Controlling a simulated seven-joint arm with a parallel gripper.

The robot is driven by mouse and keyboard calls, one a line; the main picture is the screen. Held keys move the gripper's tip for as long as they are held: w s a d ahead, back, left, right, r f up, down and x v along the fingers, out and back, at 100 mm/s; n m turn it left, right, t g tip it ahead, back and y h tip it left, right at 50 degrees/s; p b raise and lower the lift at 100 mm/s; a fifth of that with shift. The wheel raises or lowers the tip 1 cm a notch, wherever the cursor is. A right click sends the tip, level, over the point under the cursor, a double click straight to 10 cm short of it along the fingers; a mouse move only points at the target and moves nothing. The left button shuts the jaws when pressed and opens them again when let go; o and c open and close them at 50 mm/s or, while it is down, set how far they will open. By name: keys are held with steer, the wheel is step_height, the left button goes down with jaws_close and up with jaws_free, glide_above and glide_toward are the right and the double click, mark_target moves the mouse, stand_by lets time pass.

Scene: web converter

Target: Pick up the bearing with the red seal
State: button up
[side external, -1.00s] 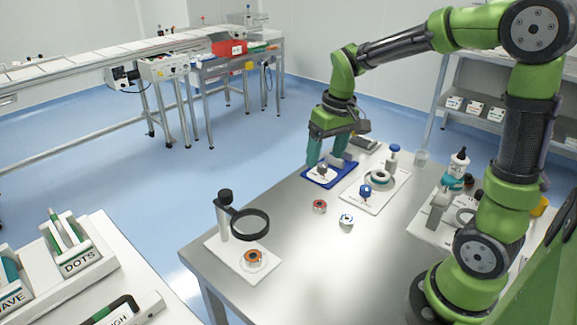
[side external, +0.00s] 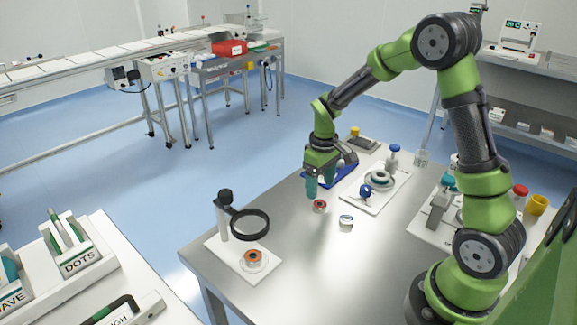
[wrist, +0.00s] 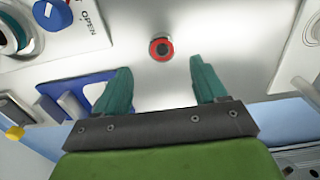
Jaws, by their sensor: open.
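The bearing with the red seal (side external: 319,206) lies on the bare steel table top, near the table's far left edge. In the wrist view the red-sealed bearing (wrist: 161,49) sits beyond the fingertips, roughly centred between them. My gripper (side external: 320,190) is open and empty, fingers pointing down, just above and behind the bearing in the side view. In the wrist view my gripper (wrist: 160,77) shows two teal fingers spread wide with nothing between them.
An orange-sealed bearing (side external: 253,257) sits under a magnifier (side external: 249,224). A blue tray (side external: 345,178) stands behind my gripper, a white board (side external: 392,190) to the right. The front middle of the table is clear.

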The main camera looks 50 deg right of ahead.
mark_target(319, 203)
steer(key=f, duration=0.5)
steer(key=shift+s+a+f, duration=0.15)
steer(key=shift+a+f, duration=0.05)
steer(key=shift+f, duration=0.1)
steer(key=c, duration=1.2)
steer(key=shift+r, duration=0.1)
